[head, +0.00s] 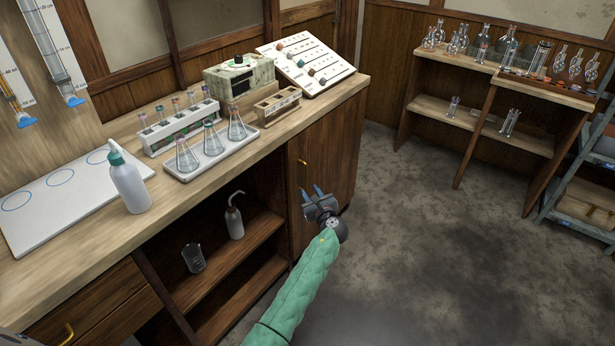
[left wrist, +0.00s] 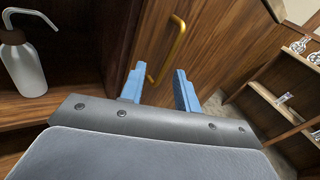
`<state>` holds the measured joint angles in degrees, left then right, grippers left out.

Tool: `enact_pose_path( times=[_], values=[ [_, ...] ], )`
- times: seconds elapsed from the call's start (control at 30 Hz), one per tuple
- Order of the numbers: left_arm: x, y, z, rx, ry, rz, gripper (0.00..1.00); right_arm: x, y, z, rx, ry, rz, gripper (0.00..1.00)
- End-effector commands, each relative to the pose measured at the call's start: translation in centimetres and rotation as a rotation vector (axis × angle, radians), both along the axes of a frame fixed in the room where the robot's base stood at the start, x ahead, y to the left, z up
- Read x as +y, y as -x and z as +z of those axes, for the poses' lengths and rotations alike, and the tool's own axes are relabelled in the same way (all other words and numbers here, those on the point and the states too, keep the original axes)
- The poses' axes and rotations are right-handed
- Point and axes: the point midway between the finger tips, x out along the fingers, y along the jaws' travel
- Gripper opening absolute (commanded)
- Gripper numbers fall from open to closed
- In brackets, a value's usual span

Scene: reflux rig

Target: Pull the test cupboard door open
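The cupboard door (head: 335,165) is brown wood and looks closed, under the right end of the bench. Its brass handle (head: 303,162) is on the door's left side. In the left wrist view the handle (left wrist: 168,50) stands just beyond the blue fingers. My left gripper (head: 312,190) is in front of the door, a little below the handle in the head view. In the left wrist view its two fingers (left wrist: 160,92) are spread apart with nothing held. The handle lines up with the gap but nearer the left finger. My right gripper is not in view.
Left of the door is an open shelf with a wash bottle (head: 235,218) and a beaker (head: 194,258). Glassware trays stand on the bench above (head: 350,92). The floor (head: 430,230) right of the door is clear up to the far shelves (head: 480,135).

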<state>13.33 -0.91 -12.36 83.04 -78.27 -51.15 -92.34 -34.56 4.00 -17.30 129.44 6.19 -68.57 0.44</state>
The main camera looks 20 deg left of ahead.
Motion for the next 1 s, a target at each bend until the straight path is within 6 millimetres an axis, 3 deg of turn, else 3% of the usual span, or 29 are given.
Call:
enact_pose_path(
  times=[0.1,0.27,0.7,1.0],
  values=[
    [-0.4,-2.0,0.9,0.026,-0.111,-0.024,0.32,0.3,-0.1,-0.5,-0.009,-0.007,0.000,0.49],
    [-0.2,-3.2,1.3,0.039,-0.160,-0.032,0.32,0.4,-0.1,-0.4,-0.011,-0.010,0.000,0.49],
    [3.3,-7.8,1.3,0.039,-0.157,-0.032,0.32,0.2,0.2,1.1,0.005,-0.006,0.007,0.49],
    [4.1,-8.9,1.2,0.039,-0.154,-0.031,0.32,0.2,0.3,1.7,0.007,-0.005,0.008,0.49]
  ],
)
